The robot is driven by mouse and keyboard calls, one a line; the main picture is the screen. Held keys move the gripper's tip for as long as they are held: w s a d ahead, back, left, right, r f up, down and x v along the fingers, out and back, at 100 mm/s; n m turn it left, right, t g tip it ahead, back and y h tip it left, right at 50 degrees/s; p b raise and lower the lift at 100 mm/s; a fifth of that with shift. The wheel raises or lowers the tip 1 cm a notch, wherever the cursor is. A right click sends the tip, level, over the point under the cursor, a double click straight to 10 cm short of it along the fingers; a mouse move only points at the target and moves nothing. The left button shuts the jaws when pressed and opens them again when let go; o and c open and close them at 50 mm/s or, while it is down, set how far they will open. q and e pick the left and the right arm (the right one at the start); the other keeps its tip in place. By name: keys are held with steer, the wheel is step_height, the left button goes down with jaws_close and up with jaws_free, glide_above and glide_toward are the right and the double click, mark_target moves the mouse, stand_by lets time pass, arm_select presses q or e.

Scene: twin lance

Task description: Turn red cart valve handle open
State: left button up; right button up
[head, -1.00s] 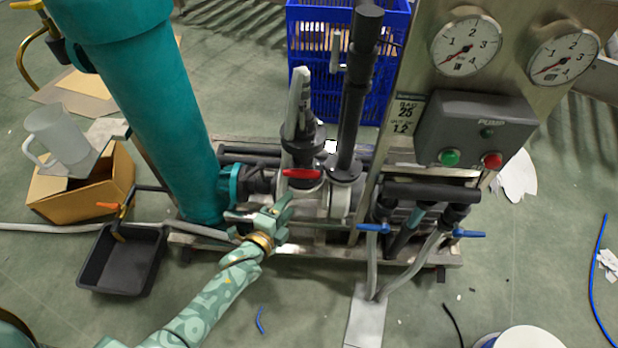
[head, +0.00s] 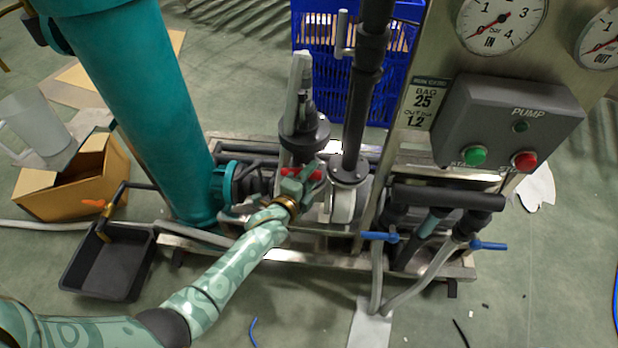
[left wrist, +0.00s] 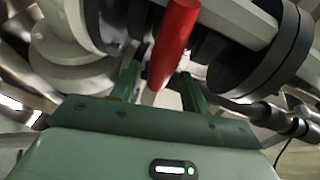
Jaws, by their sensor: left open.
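The red valve handle (head: 288,172) sits on the dark and grey pipework of the cart, in the middle of the head view. My left gripper (head: 304,180) is right in front of it and hides part of it. In the left wrist view the handle (left wrist: 173,42) is a red bar reaching down between the two green fingers of my left gripper (left wrist: 160,88). The fingers are open, one on each side of the bar's near end. I cannot tell whether either finger touches it. My right gripper is out of view.
A teal column (head: 150,110) stands left of the handle, and a black vertical pipe (head: 362,90) right of it. The grey pump box (head: 508,118) and blue-handled valves (head: 380,237) are further right. A black tray (head: 108,265) lies on the floor at left.

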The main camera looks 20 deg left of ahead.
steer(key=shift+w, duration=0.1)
arm_select(q)
steer(key=shift+c, duration=0.4)
steer(key=c, duration=0.9)
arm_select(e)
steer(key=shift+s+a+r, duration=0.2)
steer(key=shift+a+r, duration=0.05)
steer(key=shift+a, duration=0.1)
